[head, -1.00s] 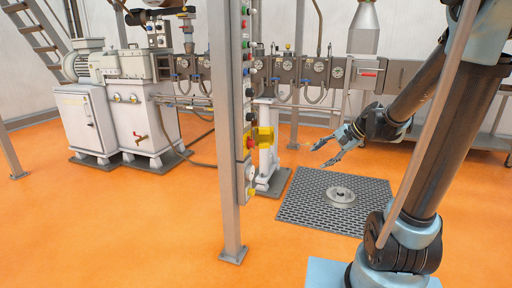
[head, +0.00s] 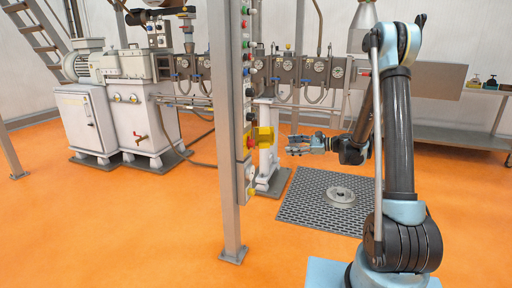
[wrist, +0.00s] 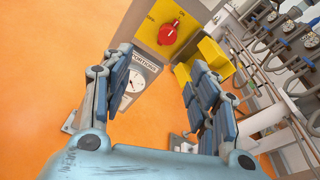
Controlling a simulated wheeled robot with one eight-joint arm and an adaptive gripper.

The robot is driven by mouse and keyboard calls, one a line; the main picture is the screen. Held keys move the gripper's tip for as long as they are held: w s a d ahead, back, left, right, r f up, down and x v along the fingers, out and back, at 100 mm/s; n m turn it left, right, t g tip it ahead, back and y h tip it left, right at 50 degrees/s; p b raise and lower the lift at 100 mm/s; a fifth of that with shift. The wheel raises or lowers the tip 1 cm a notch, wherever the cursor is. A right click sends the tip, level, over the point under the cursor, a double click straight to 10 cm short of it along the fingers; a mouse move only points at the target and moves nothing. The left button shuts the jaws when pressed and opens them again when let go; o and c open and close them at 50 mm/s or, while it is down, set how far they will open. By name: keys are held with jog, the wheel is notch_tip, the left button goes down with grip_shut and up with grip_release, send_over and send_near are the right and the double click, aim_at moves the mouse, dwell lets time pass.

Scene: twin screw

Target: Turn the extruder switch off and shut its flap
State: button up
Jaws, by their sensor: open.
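The red extruder switch (wrist: 168,34) sits on a yellow plate (wrist: 152,22) with small lettering, on the grey control post; it also shows in the head view (head: 250,142). Its mark seems to point towards the ON lettering, but it is small. The yellow flap (wrist: 210,60) stands open, out from the post on the right of the switch; in the head view the flap (head: 265,136) juts right. My gripper (head: 290,145) is open and empty, right of the flap. In the wrist view my gripper's fingers (wrist: 160,62) are spread, short of the switch, touching nothing visible.
A round dial (wrist: 135,82) is on the post below the switch. The post (head: 232,200) carries several other buttons. A grey grate (head: 312,205) with a round metal piece (head: 340,196) lies on the orange floor. The extruder barrel (head: 310,72) runs behind.

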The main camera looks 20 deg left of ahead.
notch_tip(320, 180, down, 3)
jog(key=w+a+m+y, duration=0.2)
send_near(254, 144)
jog(key=a, duration=0.9)
jog(key=shift+w+a, duration=0.1)
jog(key=shift+w, duration=0.25)
jog(key=c, duration=1.1)
